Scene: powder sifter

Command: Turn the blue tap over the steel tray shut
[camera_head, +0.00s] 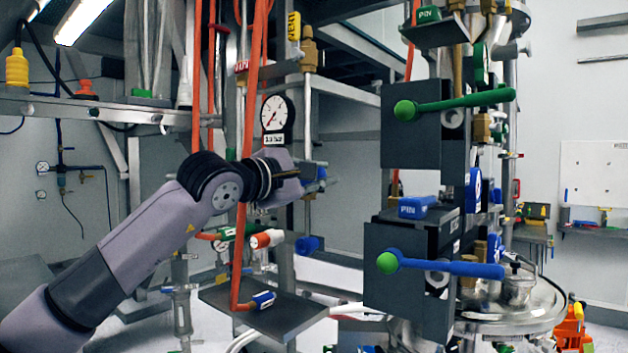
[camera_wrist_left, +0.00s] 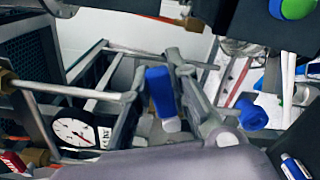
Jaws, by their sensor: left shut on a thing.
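My left gripper (camera_head: 316,178) reaches in from the left, in front of the pipework, and is shut on a blue tap handle (camera_head: 321,173). In the left wrist view the blue handle (camera_wrist_left: 160,92) with its pale end shows between the grey fingers. A steel tray (camera_head: 290,315) is below and left of the gripper. A blue and white tagged piece (camera_head: 263,299) lies on the tray. How far the handle is turned cannot be told, since the fingers hide part of it. My right gripper is out of view.
A second blue tap (camera_head: 307,245) is below the gripper. Dark valve blocks with a green lever (camera_head: 465,104) and a blue lever (camera_head: 455,268) stand to the right. A pressure gauge (camera_head: 277,113) is just above my wrist.

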